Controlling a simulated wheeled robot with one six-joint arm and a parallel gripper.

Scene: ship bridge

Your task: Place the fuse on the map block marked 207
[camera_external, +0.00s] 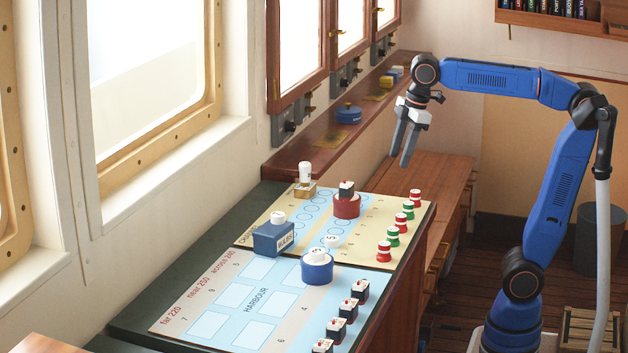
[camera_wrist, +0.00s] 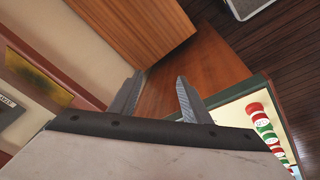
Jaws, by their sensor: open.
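My gripper (camera_external: 404,158) is open and empty, pointing down in the air above and beyond the chart table. Its two fingers also show in the wrist view (camera_wrist: 158,95), with nothing between them. No thing is clearly labelled as the fuse. A white cylinder (camera_external: 305,170) stands on a small brass-coloured base at the far left of the upper chart. A blue box (camera_external: 272,240) with a white knob stands near the chart's left side. The lower chart marked HARBOUR (camera_external: 200,297) has pale blue rectangular blocks (camera_external: 234,296). No mark 207 is readable.
Red and green pegs (camera_external: 384,251) and black-and-white pieces (camera_external: 336,329) line the charts' right edges. A dark red round holder (camera_external: 346,208) and a blue round one (camera_external: 317,270) stand on the charts. A wooden shelf (camera_external: 310,154) runs under the windows.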

